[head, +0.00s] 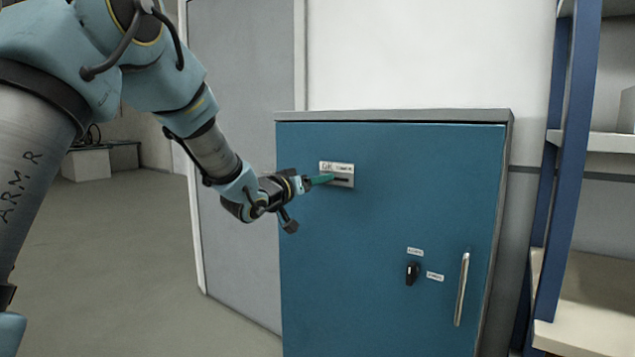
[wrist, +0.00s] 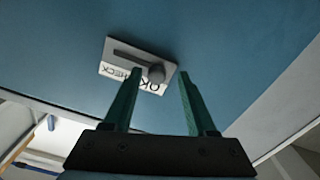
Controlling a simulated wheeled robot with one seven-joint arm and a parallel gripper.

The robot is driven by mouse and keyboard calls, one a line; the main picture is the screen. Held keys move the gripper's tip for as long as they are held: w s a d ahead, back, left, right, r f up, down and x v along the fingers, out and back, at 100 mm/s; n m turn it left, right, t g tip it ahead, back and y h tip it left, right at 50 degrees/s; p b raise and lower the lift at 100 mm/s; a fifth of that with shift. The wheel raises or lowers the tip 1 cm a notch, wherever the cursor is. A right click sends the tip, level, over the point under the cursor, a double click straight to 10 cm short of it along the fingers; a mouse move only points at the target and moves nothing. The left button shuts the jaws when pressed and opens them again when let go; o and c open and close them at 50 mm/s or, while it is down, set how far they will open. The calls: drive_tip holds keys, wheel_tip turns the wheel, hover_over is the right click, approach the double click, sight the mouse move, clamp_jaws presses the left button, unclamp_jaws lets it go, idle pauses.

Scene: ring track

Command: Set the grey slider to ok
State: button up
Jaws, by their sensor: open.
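A small light plate (wrist: 108,69) on the blue cabinet door bears a dark slot and the words CHECK and OK. The grey slider knob (wrist: 156,73) sits at the OK end of the slot in the wrist view. In the head view the plate (head: 344,168) is on the upper left of the door, and the knob is hidden behind my fingers. My gripper (wrist: 159,73) is open, with its green fingertips to either side of the knob in the picture; I cannot tell whether they touch it. In the head view my gripper (head: 325,179) reaches the plate from the left.
The blue cabinet (head: 390,240) also has a black rotary knob (head: 412,273) with labels and a vertical metal handle (head: 462,289) lower right. A blue-framed shelf (head: 565,170) stands on the right. Open floor (head: 130,260) lies to the left.

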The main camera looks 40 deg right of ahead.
drive_tip(key=b+v, duration=0.2)
drive_tip(key=v, duration=0.8)
drive_tip(key=w+a+f+n+t+y, duration=0.15)
drive_tip(key=w+a+f+y, duration=0.25)
drive_tip(key=a, duration=0.4)
drive_tip(key=w+a+f+n+t+y+p, duration=0.1)
drive_tip(key=w+a+f+n+y, duration=0.15)
drive_tip(key=a, duration=0.55)
drive_tip(key=w+a+f+n+t+y, duration=0.2)
drive_tip(key=w+a+f+y, duration=0.25)
drive_tip(key=a, duration=0.35)
drive_tip(key=s+a+f+n+g+y+p, duration=0.1)
drive_tip(key=s+a+f+g+y, duration=0.15)
drive_tip(key=a, duration=0.55)
drive_tip(key=s+a+f+n+g+y+p, duration=0.1)
drive_tip(key=s+a+f+n+y, duration=0.15)
drive_tip(key=a, duration=0.55)
drive_tip(key=s+a+f+g+y, duration=0.1)
drive_tip(key=s+a+f+g, duration=0.2)
drive_tip(key=s+a, duration=0.4)
drive_tip(key=s+g, duration=0.1)
drive_tip(key=s, duration=0.3)
drive_tip(key=shift+a+f+n, duration=0.15)
drive_tip(key=shift+a+n, duration=0.05)
drive_tip(key=shift+n, duration=0.15)
